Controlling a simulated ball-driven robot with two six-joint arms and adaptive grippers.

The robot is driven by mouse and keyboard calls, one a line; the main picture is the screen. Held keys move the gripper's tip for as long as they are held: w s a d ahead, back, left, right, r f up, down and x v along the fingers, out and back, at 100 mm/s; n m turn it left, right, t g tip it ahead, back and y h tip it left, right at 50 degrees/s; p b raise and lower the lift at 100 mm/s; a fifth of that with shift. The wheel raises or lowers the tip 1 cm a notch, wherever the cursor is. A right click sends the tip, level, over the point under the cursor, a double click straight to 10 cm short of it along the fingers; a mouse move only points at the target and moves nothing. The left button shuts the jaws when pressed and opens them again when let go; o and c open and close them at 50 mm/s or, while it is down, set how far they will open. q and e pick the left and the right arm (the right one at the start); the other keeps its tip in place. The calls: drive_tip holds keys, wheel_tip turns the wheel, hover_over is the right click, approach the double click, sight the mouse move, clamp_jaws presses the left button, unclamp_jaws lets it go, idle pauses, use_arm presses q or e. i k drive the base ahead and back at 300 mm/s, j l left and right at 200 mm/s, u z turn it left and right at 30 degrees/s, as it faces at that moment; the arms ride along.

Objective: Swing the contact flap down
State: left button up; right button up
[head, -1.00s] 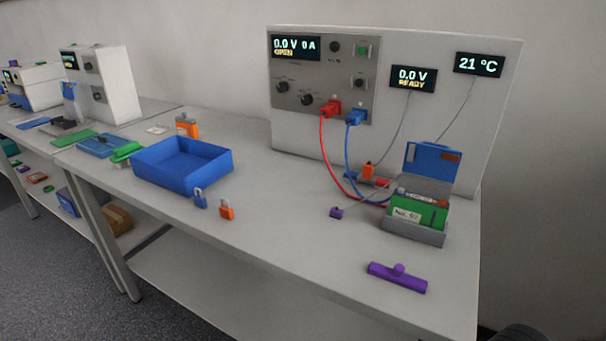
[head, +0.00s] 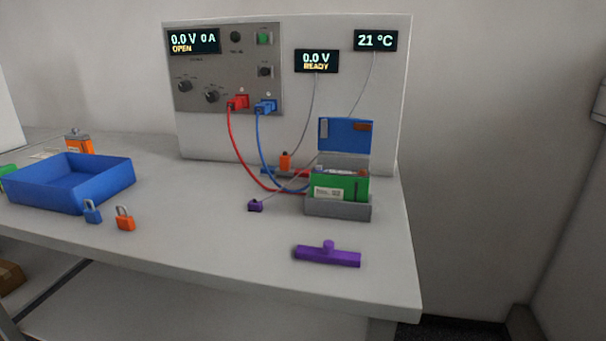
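The contact flap (head: 345,134) is a blue plate that stands upright, raised at the back of a grey holder (head: 338,208). It has a grey patch and a brown patch on its face. A green battery block (head: 353,186) with a white number label sits in the holder below the flap. Red and blue cables run from the panel to the area beside the holder. Neither of my grippers shows in the head view.
A purple T-shaped bar (head: 328,254) lies in front of the holder, near the table's front edge. A small purple block (head: 255,206) lies left of it. A blue open bin (head: 70,182), a blue padlock (head: 92,211) and an orange padlock (head: 125,218) are further left. The cycler panel (head: 222,68) stands behind.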

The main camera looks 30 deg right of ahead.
sight(343, 134)
drive_tip(key=z, duration=1.2)
